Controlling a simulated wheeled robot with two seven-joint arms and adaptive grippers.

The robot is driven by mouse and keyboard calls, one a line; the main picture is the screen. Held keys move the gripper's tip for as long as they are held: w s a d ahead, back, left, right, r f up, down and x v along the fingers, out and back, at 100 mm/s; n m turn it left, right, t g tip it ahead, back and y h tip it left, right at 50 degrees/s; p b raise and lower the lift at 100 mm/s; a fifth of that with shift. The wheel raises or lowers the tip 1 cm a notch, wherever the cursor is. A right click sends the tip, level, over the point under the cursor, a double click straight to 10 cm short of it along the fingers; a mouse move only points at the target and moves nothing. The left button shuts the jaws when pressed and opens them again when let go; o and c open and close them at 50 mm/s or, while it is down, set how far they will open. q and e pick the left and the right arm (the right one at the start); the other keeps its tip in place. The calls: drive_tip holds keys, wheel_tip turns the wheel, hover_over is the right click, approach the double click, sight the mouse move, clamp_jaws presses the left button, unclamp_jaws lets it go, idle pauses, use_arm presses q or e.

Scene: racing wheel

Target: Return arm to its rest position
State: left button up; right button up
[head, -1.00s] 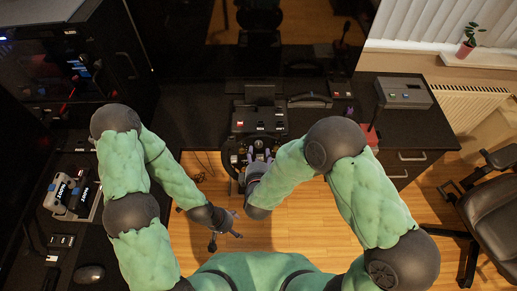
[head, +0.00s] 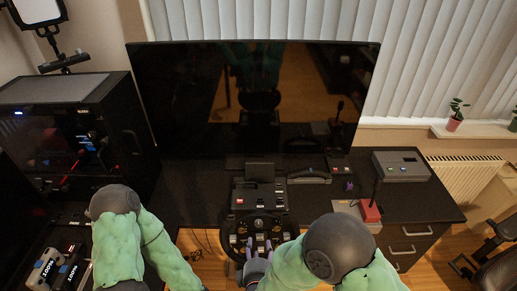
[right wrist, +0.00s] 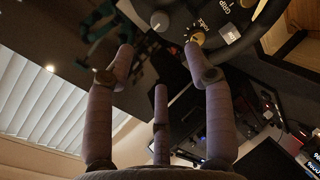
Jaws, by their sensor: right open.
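My right arm reaches down to the black racing wheel (head: 228,222) on the desk. My right gripper (head: 258,243) is open over the wheel's lower middle, with nothing seen between its fingers. In the right wrist view, the open fingers (right wrist: 158,58) point toward the wheel (right wrist: 262,25). One fingertip is close to a gold-ringed knob (right wrist: 197,37); I cannot tell if it touches. My left arm hangs at the lower left of the head view, and its gripper is below the picture edge.
A large dark monitor (head: 200,100) stands behind the wheel. A black control box (head: 258,196) sits just beyond the wheel. A grey box (head: 400,164) and a red-based lever (head: 370,209) are to the right. A computer case (head: 60,115) stands at left.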

drive_tip(key=s+d+f+m+g+y+b, duration=0.1)
drive_tip(key=s+d+f+m+g, duration=0.2)
drive_tip(key=f, duration=0.4)
drive_tip(key=s+d+f+m+g+y+b, duration=0.1)
drive_tip(key=d+f+m+g, duration=0.15)
drive_tip(key=f+m, duration=0.4)
drive_tip(key=s+d+f+m+g+b, duration=0.1)
drive_tip(key=s+d+f+m+g, duration=0.2)
drive_tip(key=f, duration=0.4)
drive_tip(key=s+d+f+m+g+y+b, duration=0.1)
drive_tip(key=s+f+m+g+y, duration=0.1)
drive_tip(key=s+f+m+g, duration=0.2)
drive_tip(key=s+m, duration=0.1)
drive_tip(key=s, duration=0.2)
drive_tip(key=shift+d+f+m+g, duration=0.25)
drive_tip(key=shift+f+m+g, duration=0.1)
